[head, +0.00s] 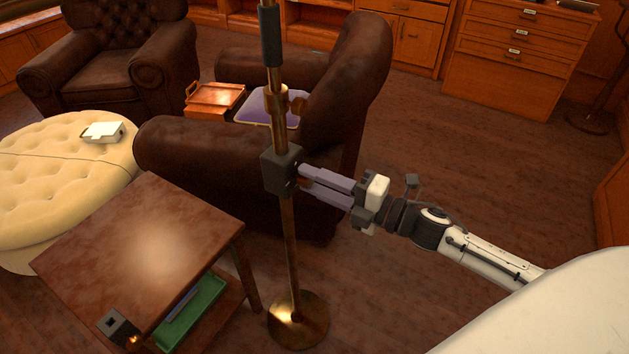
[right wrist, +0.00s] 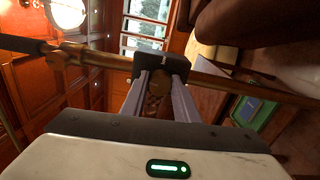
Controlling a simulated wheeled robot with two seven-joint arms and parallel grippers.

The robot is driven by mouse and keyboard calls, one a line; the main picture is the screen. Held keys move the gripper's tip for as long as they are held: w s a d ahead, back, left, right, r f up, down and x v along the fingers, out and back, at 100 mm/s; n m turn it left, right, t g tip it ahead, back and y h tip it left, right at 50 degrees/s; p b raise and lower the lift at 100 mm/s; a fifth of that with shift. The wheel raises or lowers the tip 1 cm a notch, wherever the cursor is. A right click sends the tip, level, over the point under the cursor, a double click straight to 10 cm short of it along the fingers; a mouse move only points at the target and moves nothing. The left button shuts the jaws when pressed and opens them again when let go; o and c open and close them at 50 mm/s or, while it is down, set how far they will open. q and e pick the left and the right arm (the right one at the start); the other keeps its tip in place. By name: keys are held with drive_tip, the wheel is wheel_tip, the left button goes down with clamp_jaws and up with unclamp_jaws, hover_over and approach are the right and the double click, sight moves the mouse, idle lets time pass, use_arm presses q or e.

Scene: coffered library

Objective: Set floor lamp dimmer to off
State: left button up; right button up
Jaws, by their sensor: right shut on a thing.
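The floor lamp's brass pole (head: 289,235) stands upright on a round base (head: 300,325), in the middle of the head view. A small dark dimmer box (head: 279,173) is mounted on the pole. My right gripper (head: 304,178) reaches in from the right, its two fingers at the right side of the box. In the right wrist view, the dark box (right wrist: 160,64) lies across the fingertips (right wrist: 160,82), with a round brownish knob (right wrist: 158,104) between the fingers. The gripper is shut on this knob. The knob's setting is not readable. My left gripper is not in view.
A wooden side table (head: 145,245) with a green tray (head: 192,315) on its lower shelf stands left of the pole. A dark leather armchair (head: 205,165) is close behind the pole. A cream ottoman (head: 55,185) is at the left. The floor at the right is clear.

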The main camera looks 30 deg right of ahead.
drive_tip(key=shift+n, duration=0.7)
drive_tip(key=o, duration=1.1)
drive_tip(key=shift+c, duration=0.2)
drive_tip(key=shift+s, duration=0.15)
drive_tip(key=v, duration=1)
drive_tip(key=s+a+f+m+g+h, duration=0.1)
drive_tip(key=s+f+m+h, duration=0.15)
drive_tip(key=f+m, duration=0.5)
drive_tip(key=s+a+f+m+g+h, duration=0.1)
drive_tip(key=s+a+f+m+h, duration=0.1)
drive_tip(key=f+m+h, duration=0.35)
drive_tip(key=s+a+f+m+g+y, duration=0.1)
drive_tip(key=s+a+f+m+g, duration=0.4)
drive_tip(key=s+a+f+m, duration=0.3)
drive_tip(key=a+f+m, duration=0.1)
drive_tip(key=a+m, duration=0.2)
drive_tip(key=shift+s+a+f+y+p, duration=0.25)
drive_tip(key=shift+s+a+y+p, duration=0.05)
drive_tip(key=shift+a, duration=0.05)
